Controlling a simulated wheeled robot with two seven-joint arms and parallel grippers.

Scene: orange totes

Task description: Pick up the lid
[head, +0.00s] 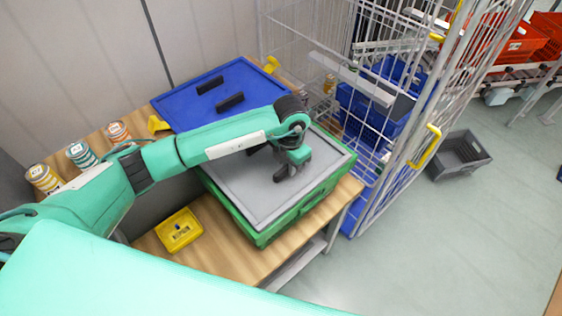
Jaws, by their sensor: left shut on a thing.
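A grey lid (250,190) lies on top of a green tote (262,236) on the wooden table. The lid looks flat and seated on the tote. My left forearm covers the lid's far edge. My right gripper is not in view.
A blue lid (190,108) with two black handles lies behind my arm. Several cans (82,153) stand at the table's left. A small yellow bin (179,230) sits in front. A wire cage (400,165) with blue crates stands close on the right. A grey crate (458,156) is on the floor.

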